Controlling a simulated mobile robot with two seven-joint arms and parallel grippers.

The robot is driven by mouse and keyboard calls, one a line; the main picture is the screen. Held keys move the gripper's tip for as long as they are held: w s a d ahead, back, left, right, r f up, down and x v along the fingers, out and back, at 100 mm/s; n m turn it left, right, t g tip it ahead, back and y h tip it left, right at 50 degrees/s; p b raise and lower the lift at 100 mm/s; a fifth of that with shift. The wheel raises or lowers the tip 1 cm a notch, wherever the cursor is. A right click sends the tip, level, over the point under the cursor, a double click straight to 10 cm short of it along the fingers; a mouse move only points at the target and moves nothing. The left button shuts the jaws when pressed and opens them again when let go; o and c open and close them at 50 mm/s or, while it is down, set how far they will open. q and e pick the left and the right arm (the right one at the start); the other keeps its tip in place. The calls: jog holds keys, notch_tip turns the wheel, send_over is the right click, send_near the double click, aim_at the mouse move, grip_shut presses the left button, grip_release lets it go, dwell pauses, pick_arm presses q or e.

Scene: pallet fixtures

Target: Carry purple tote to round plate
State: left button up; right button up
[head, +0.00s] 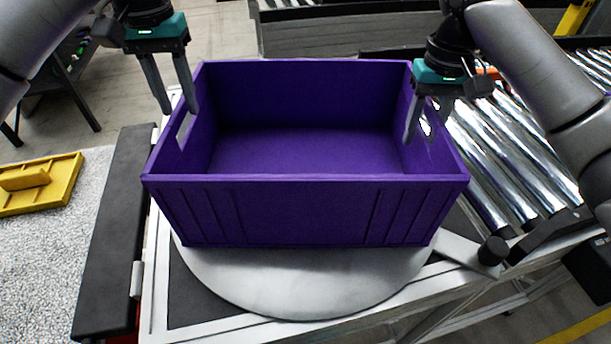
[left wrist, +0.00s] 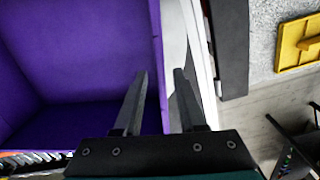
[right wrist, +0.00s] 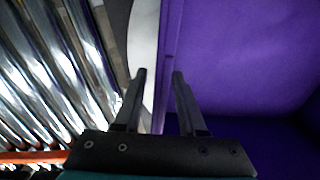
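The purple tote (head: 305,210) is empty and sits upright on the grey round plate (head: 310,290), whose front part shows below it. My left gripper (head: 177,108) is open at the tote's left wall, one finger inside and one outside. In the left wrist view the fingers (left wrist: 160,74) stand apart on either side of the wall edge of the tote (left wrist: 80,50). My right gripper (head: 425,120) is open at the right wall. In the right wrist view its fingers (right wrist: 159,74) also straddle the wall of the tote (right wrist: 250,50), with gaps showing.
A roller conveyor (head: 500,150) lies right of the tote, with a black knob (head: 492,251) at its near end. A dark bar (head: 115,230) runs along the left of the frame. A yellow tray (head: 60,180) lies farther left. A grey barrier (head: 330,32) stands behind.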

pick_arm(q)
jog(key=shift+r, duration=2.7)
pick_arm(e)
jog(key=shift+r, duration=6)
pick_arm(q)
jog(key=shift+r, duration=0.1)
